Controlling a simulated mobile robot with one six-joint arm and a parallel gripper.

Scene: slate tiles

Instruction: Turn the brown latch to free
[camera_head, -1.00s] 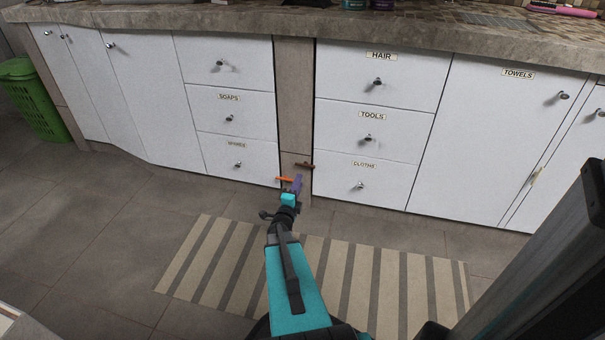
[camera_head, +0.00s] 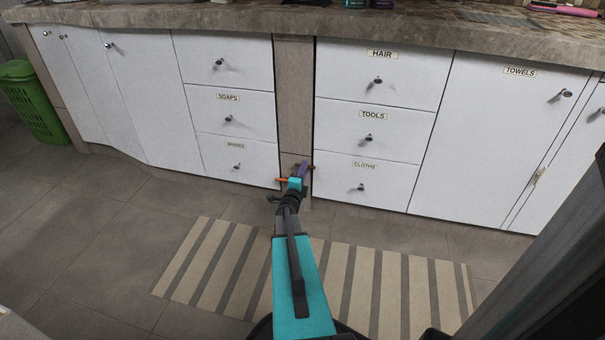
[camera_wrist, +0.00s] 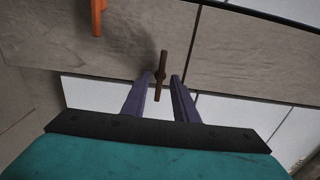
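The brown latch (camera_wrist: 162,72) is a thin bar on a round pivot, mounted on the stone-like panel. In the wrist view it stands nearly upright, its lower end between my fingers. My gripper (camera_wrist: 160,79) is open, with purple fingers on either side of the latch and a visible gap to each. In the head view my gripper (camera_head: 303,169) is at the low panel between the drawer columns, and it hides most of the latch. An orange latch (camera_wrist: 98,16) is at the upper left in the wrist view; it also shows left of my gripper in the head view (camera_head: 282,180).
White drawers flank the panel, with the CLOTHS drawer (camera_head: 365,185) close on the right and another labelled drawer (camera_head: 240,160) on the left. A striped rug (camera_head: 370,285) lies on the tiled floor below. A green basket (camera_head: 35,105) stands far left.

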